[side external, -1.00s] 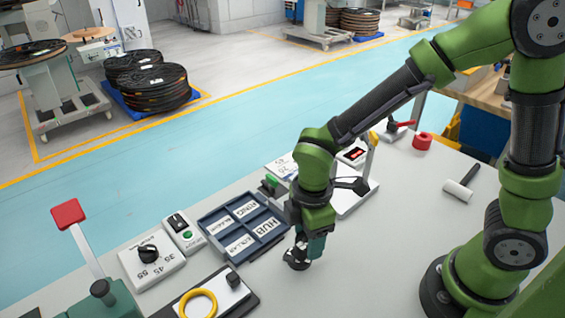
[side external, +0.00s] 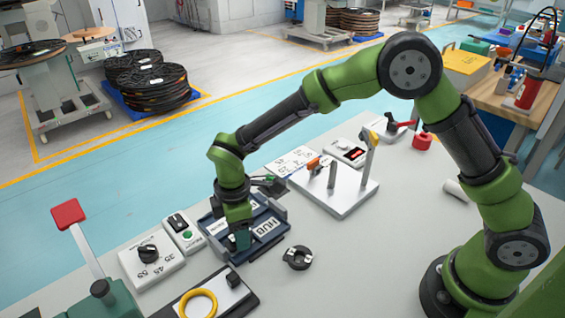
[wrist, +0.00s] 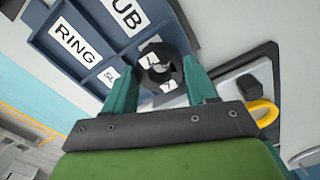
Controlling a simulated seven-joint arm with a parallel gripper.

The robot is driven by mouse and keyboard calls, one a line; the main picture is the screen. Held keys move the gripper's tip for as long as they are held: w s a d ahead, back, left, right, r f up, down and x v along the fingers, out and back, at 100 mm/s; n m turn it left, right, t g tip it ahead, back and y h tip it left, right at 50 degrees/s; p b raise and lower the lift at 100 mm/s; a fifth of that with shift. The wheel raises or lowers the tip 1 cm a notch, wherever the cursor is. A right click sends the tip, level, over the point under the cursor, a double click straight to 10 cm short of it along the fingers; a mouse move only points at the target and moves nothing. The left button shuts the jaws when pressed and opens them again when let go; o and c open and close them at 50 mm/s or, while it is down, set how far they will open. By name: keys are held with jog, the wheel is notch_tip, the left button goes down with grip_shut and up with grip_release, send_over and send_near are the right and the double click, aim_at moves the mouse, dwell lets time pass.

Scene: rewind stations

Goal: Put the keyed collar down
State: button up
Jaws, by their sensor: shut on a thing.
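My gripper (side external: 241,244) is shut on a round black part, taken as the keyed collar. In the wrist view the collar (wrist: 150,75) sits between the two green fingers (wrist: 162,90) and has white marks on top. In the side view the gripper is low over the near part of the blue sorting tray (side external: 283,236), and the hand hides the collar. I cannot tell whether the collar touches the tray floor. The tray shows labels RING and HUB. A similar black round part with white marks (side external: 297,257) lies on the table to the right of the tray.
A board with a yellow ring (side external: 199,304) lies in front of the tray. A dial box (side external: 152,264) and a switch box (side external: 184,232) stand to its left. A post fixture (side external: 335,190) stands behind right. The table's middle right is clear.

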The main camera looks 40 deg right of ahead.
jog(key=shift+f, duration=0.55)
jog(key=shift+f, duration=0.1)
